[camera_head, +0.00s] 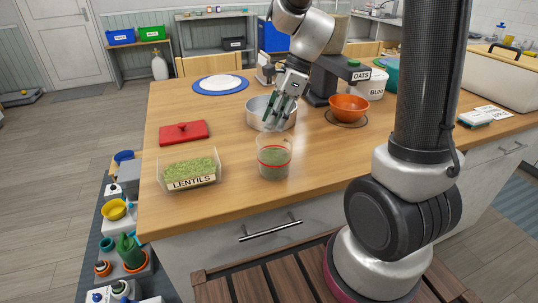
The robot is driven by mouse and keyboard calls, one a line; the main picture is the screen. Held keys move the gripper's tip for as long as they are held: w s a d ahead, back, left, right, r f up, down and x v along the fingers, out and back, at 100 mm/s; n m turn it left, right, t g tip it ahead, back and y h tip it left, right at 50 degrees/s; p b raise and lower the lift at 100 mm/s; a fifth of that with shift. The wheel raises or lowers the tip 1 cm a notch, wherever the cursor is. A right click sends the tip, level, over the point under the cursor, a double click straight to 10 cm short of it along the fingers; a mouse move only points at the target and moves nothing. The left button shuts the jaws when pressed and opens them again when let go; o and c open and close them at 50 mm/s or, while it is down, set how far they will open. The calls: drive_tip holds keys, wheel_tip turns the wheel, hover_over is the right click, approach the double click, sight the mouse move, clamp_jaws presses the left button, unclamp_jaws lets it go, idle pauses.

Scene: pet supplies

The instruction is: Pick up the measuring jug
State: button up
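The measuring jug (273,163) is a clear vessel with a red band around it and greenish contents in its lower part. It stands upright near the front edge of the wooden counter. My gripper (273,122) points down behind and above the jug, in front of a round steel pan (257,109). Its fingers look a little apart with nothing visible between them. I see no contact with the jug, though the exact gap in depth is hard to tell.
A clear bin labelled LENTILS (188,181) stands left of the jug, with a red lid (183,132) behind it. An orange bowl (349,106) sits to the right, near a dark dispenser labelled OATS (322,82). The counter (230,145) around the jug is mostly clear.

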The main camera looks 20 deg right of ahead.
sight(264, 142)
drive_tip(key=x, duration=0.7)
drive_tip(key=shift+a+f, duration=0.2)
drive_tip(key=shift+f, duration=0.2)
clamp_jaws()
